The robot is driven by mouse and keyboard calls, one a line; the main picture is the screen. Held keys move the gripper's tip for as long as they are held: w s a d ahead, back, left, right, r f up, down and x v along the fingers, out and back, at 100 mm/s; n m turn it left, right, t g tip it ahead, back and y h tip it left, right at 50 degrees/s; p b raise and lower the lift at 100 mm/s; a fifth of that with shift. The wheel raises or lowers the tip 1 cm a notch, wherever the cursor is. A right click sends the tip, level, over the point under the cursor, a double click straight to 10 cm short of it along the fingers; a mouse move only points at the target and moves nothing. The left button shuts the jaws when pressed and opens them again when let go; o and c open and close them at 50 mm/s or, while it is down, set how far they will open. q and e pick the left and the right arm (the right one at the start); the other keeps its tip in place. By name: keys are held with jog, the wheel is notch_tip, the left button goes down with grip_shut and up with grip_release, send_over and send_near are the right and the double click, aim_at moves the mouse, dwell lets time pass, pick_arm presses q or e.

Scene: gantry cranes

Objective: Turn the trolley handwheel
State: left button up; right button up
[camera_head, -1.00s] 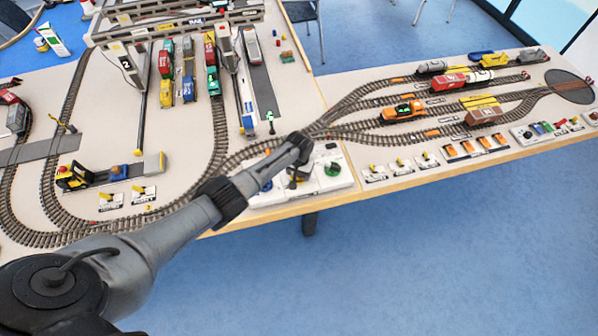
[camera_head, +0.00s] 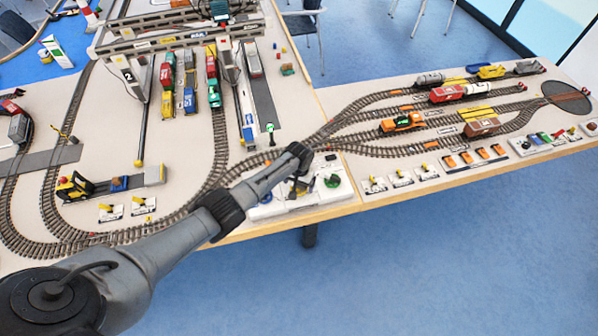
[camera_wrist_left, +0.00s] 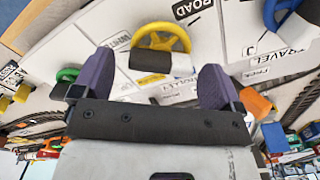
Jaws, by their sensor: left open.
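A yellow handwheel (camera_wrist_left: 160,40) stands on the white control panel (camera_head: 310,200), which sits at the table's front edge. In the left wrist view the wheel shows between and beyond the two purple fingers of my left gripper (camera_wrist_left: 157,68). The fingers are spread apart with nothing held, and I see no contact with the wheel. In the head view my left gripper (camera_head: 299,156) is over the panel and its arm hides part of it. The label near the yellow wheel is upside down and hard to read. My right gripper is not in view.
A green knob (camera_wrist_left: 67,75) and a blue handwheel (camera_wrist_left: 284,12), near a "TRAVEL" label, flank the yellow wheel. Model tracks, trains and a gantry crane (camera_head: 180,40) fill the table behind. A row of yellow levers (camera_head: 400,176) lies to the right.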

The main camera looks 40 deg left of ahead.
pick_arm(q)
notch_tip(320, 180, up, 13)
jog(key=p, duration=0.2)
jog(key=shift+f+p, duration=0.15)
jog(key=shift+p, duration=0.2)
